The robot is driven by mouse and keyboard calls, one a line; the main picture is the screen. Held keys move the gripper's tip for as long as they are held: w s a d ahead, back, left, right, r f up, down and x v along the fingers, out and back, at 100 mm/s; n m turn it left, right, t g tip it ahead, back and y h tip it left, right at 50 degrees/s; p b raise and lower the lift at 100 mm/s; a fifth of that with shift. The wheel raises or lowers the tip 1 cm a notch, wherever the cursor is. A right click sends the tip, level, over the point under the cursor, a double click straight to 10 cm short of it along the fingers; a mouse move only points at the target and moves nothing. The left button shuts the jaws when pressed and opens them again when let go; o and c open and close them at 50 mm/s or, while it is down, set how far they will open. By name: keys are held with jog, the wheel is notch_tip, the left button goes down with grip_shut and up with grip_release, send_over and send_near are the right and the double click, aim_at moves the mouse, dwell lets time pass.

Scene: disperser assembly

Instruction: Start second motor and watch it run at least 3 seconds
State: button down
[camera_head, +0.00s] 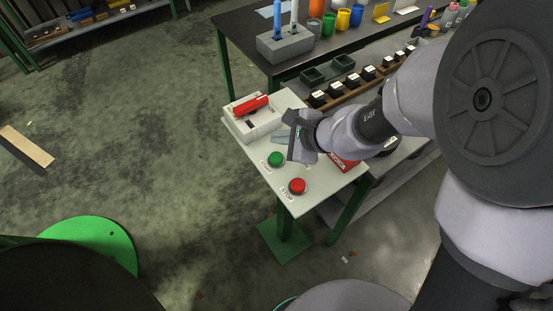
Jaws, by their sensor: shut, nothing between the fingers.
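A control stand (317,188) with a light top holds a green START button (275,159) and a red STOP button (297,186). A white switch box (245,123) with a red lever (250,105) sits at its back left corner. My gripper (290,136) is shut and empty. In the picture it lies above and to the right of the green button, between the switch box and a red object (345,164). Whether it touches anything is hard to tell. My wrist hides part of the stand. No motor can be clearly made out.
Open floor (150,110) lies to the left. A green disc (95,240) lies at the lower left.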

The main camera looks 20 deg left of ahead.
aim_at(274, 155)
jog(key=shift+f+b, duration=1.85)
jog(key=shift+f, duration=0.45)
jog(key=shift+f, duration=0.15)
jog(key=shift+f+b, duration=0.3)
jog(key=shift+b, duration=0.3)
jog(key=shift+f+b, duration=0.85)
jog(key=shift+b, duration=0.15)
dwell(0.6)
jog(key=shift+r+p, duration=1.05)
jog(key=shift+r, duration=0.25)
jog(key=shift+r, duration=0.1)
notch_tip(274, 155, up, 5)
jog(key=p, duration=0.4)
